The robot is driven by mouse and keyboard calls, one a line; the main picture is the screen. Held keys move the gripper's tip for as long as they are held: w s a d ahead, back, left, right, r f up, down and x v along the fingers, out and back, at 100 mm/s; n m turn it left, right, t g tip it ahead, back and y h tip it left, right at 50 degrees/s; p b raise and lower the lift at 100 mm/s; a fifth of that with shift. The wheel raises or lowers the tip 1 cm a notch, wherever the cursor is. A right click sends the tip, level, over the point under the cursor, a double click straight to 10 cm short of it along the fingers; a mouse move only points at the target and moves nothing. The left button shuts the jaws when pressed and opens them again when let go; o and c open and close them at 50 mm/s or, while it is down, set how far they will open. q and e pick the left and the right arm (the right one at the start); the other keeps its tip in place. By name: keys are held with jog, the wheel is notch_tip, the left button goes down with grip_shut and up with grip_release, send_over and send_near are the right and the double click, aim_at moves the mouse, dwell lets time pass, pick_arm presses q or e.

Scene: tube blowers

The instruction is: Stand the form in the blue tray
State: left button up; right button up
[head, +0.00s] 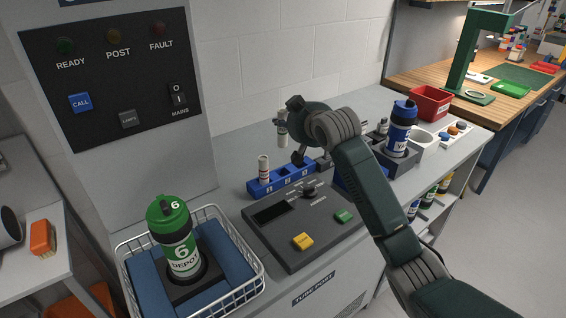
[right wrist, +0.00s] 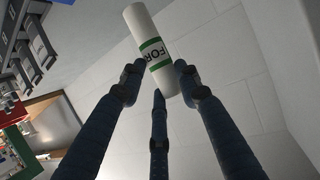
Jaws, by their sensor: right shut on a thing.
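The form is a white roll with green bands and the letters "FOR" in the right wrist view (right wrist: 156,50). My right gripper (right wrist: 160,85) is shut on it, with its fingers around the lower part. In the head view the form (head: 283,131) is held upright in my right gripper (head: 287,138), above and behind the blue tray, apart from it. The blue tray (head: 283,180) is a long rack with numbered slots on the counter. A white roll with red marking (head: 263,169) stands in its left end. My left gripper is not in view.
A grey console (head: 285,243) with yellow and green buttons lies in front of the tray. A wire basket (head: 256,262) with a green-capped carrier (head: 180,250) is at front left.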

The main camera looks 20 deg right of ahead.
aim_at(286, 144)
notch_tip(286, 144, down, 8)
jog(key=shift+f+p, duration=0.15)
jog(key=shift+p, duration=0.15)
notch_tip(286, 144, down, 4)
jog(key=shift+s+f, duration=0.1)
jog(key=shift+f, duration=0.15)
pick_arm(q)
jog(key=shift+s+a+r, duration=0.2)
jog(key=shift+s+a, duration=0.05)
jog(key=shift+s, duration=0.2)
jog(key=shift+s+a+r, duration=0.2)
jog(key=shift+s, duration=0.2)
pick_arm(e)
jog(key=shift+f, duration=0.15)
jog(key=o, duration=0.8)
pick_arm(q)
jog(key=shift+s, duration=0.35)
